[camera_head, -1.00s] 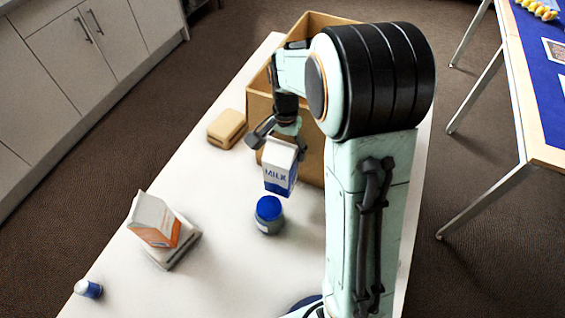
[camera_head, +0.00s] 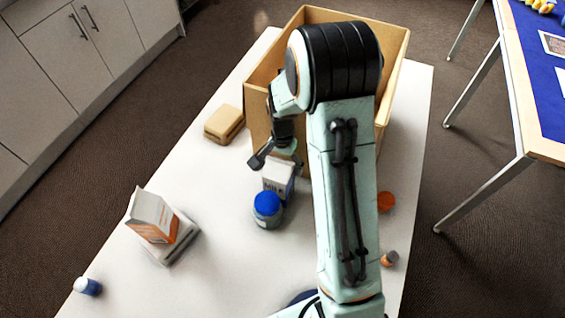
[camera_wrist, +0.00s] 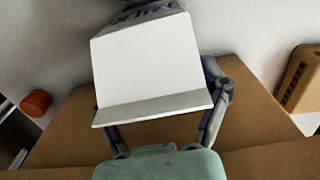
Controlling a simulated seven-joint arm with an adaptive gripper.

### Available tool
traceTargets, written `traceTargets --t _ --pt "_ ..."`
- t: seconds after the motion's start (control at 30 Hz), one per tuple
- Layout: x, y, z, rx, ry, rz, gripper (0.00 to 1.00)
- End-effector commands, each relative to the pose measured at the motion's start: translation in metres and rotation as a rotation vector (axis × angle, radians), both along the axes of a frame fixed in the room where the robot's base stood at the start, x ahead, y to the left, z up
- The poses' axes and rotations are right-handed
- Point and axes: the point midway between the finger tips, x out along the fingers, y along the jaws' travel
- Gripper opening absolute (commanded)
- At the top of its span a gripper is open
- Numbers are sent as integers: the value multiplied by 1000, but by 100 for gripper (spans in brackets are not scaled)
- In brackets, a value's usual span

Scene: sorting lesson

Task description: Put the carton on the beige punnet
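The milk carton (camera_head: 280,172), white with blue printing, is between the fingers of my gripper (camera_head: 278,160), just behind a blue-lidded jar that hides its lower part. In the wrist view the carton's white gable top (camera_wrist: 150,70) fills the middle, with a finger of my gripper (camera_wrist: 163,112) along each side; the gripper is shut on it. I cannot tell whether its base touches the table. The beige punnet (camera_head: 224,124) sits on the table, back and left of the carton, apart from it. It also shows at the right in the wrist view (camera_wrist: 302,78).
The blue-lidded jar (camera_head: 267,212) stands close in front of the carton. A tall cardboard box (camera_head: 258,120) stands behind my gripper. A small blue-and-white bottle (camera_head: 88,286) lies front left.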

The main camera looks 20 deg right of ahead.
Motion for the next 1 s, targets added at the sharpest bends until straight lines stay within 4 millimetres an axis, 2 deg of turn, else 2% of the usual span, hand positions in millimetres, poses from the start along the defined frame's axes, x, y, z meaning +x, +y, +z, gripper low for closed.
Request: traceTargets --t 0.33,0.47,0.57,0.8,1.0 --pt "0 0 1 0 0 0 92" --pt "1 0 10 -1 -2 0 92" --pt "1 0 28 -1 -6 0 92" --pt "1 0 84 -1 -6 0 92" --pt "1 0 115 -1 -2 0 92"
